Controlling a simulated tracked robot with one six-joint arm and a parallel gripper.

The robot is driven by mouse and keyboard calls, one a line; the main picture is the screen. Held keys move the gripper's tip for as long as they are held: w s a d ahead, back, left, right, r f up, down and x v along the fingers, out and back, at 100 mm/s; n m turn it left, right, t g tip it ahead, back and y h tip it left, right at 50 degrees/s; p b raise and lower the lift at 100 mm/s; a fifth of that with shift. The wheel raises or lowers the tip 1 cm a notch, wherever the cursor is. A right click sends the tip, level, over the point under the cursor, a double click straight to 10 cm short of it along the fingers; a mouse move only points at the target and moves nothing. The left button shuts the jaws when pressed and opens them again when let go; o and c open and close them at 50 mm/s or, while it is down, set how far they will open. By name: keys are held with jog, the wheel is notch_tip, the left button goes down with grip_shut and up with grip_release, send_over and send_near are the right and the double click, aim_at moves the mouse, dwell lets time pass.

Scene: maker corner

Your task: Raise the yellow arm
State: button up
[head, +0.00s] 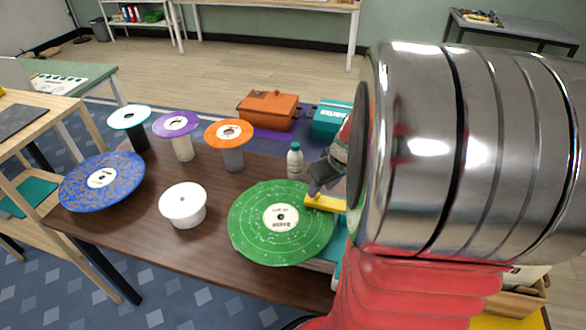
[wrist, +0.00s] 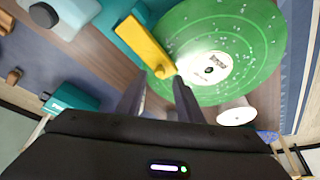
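The yellow arm (head: 325,203) reaches over the right edge of a green speckled disc (head: 255,235) with a white centre label. In the wrist view the yellow arm (wrist: 146,42) runs from a teal body (wrist: 122,15) to near the disc's label, over the green disc (wrist: 245,45). My gripper (wrist: 160,80) is open, with its two dark fingers apart and nothing held. The yellow arm's free end shows just ahead of and between the fingertips; I cannot tell whether they touch. In the head view my gripper (head: 325,175) is just above the yellow arm, partly hidden by my own arm.
A white bottle (head: 294,160) stands close behind my gripper. Teal (head: 128,117), purple (head: 175,124) and orange (head: 228,131) topped stands line the back. Orange (head: 267,110) and teal (head: 331,119) boxes lie beyond.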

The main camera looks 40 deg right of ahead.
aim_at(319, 201)
jog(key=shift+x, duration=1.6)
grip_shut()
